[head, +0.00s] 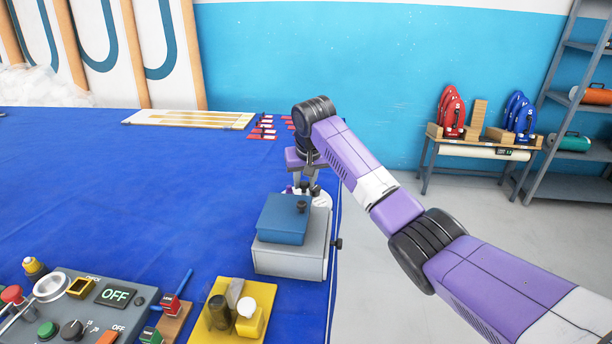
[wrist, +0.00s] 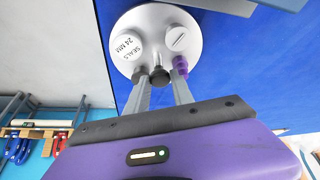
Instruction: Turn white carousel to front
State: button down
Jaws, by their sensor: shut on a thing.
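The white carousel (head: 321,199) is a round disc at the table's right edge, behind the blue-lidded grey box, partly hidden by the box and my gripper in the head view. In the wrist view the carousel (wrist: 150,22) fills the top middle. It bears a round cap reading "SEALS 24 MM" (wrist: 126,46), a second round cap with a slot mark (wrist: 179,39), and a dark knob (wrist: 159,76) near its lower rim. My gripper (wrist: 160,80) points down at the carousel, its two grey fingers shut on the dark knob. A small purple part shows by the right fingertip.
The grey box (head: 290,259) with a blue lid (head: 284,219) stands just in front of the carousel. A control panel (head: 75,300) and a yellow tray (head: 262,293) lie nearer. The middle of the blue table (head: 130,200) is clear.

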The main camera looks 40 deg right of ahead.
jog(key=shift+w+a+r+m+g+h+p, duration=0.1)
jog(key=shift+m+g+h+p, duration=0.15)
jog(key=shift+m+p, duration=0.5)
jog(key=shift+a+m+g+h+p, duration=0.2)
jog(key=shift+m+p, duration=0.3)
jog(key=shift+m, duration=0.45)
jog(key=shift+w+m+g+h, duration=0.1)
jog(key=shift+m+g+h, duration=0.35)
jog(key=shift+m, duration=1.25)
jog(key=shift+w+f+m+g+h+b, duration=0.15)
jog(key=shift+m+g+b, duration=0.2)
jog(key=shift+m+b, duration=0.45)
jog(key=shift+f+m+g+h+b, duration=0.15)
jog(key=shift+m+g+b, duration=0.3)
jog(key=shift+m, duration=0.65)
jog(key=shift+r+m+b, duration=0.1)
jog(key=shift+m+b, duration=0.7)
jog(key=shift+b, duration=0.4)
jog(key=shift+r+m+g+b, duration=0.15)
jog(key=shift+m+g+b, duration=0.3)
jog(key=shift+b, duration=0.25)
jog(key=c, duration=1.1)
grip_release()
jog(key=shift+v, duration=3.9)
